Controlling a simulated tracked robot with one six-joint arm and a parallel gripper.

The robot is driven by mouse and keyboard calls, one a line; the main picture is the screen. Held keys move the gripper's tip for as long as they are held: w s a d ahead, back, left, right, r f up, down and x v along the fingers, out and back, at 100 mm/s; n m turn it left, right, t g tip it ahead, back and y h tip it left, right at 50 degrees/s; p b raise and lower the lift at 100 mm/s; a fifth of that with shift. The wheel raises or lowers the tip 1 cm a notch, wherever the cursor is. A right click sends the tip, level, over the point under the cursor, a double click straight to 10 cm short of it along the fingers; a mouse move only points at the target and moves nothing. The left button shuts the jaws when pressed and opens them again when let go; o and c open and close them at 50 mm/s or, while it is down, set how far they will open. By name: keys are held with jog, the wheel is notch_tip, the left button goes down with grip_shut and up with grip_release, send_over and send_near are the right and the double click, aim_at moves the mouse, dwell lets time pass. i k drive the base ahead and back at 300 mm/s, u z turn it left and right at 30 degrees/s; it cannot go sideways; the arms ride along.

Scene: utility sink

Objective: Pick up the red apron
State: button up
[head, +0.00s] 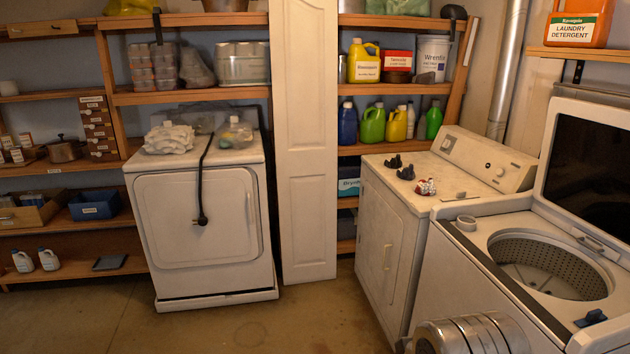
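I see no cloth that is clearly a red apron. A small crumpled red and white item (426,187) lies on top of the white dryer (385,240) at the right; it is too small to tell what it is. My gripper is not in the head view, so its opening and anything in it cannot be seen.
Dark small objects (406,172) lie near the red and white item. An open-lidded washer (465,270) stands at the right front, with a silver ribbed object (470,335) before it. Another white machine (205,225) stands left. The floor (260,325) between is clear. Shelves line the back.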

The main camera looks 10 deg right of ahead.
aim_at(423, 188)
jog(key=i, duration=3.5)
jog(key=z, duration=1.1)
